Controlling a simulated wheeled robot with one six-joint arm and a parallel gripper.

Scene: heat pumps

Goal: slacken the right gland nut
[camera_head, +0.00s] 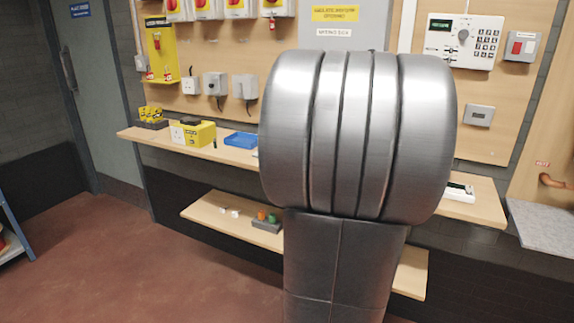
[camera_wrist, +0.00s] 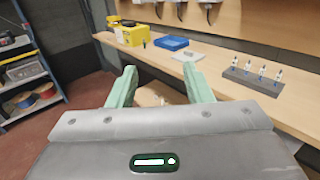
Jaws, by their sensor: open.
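My gripper (camera_wrist: 159,72) shows in the wrist view, its two pale green fingers spread wide apart with nothing between them. It points toward the front edge of the wooden bench (camera_wrist: 215,78). No part is clearly recognisable as the right gland nut. A dark block (camera_wrist: 237,77) with several small white and blue upright fittings stands on the bench to the right of my gripper, apart from it; what the fittings are is too small to tell. In the head view my own arm covers the middle, and my gripper is not visible there.
A yellow box (camera_head: 194,133) and a blue tray (camera_head: 241,140) stand on the bench. Grey boxes (camera_head: 215,85) with cables hang on the wall panel. A lower shelf (camera_head: 205,209) holds small parts. A blue-framed rack (camera_wrist: 45,65) stands left. The floor (camera_head: 110,260) between is clear.

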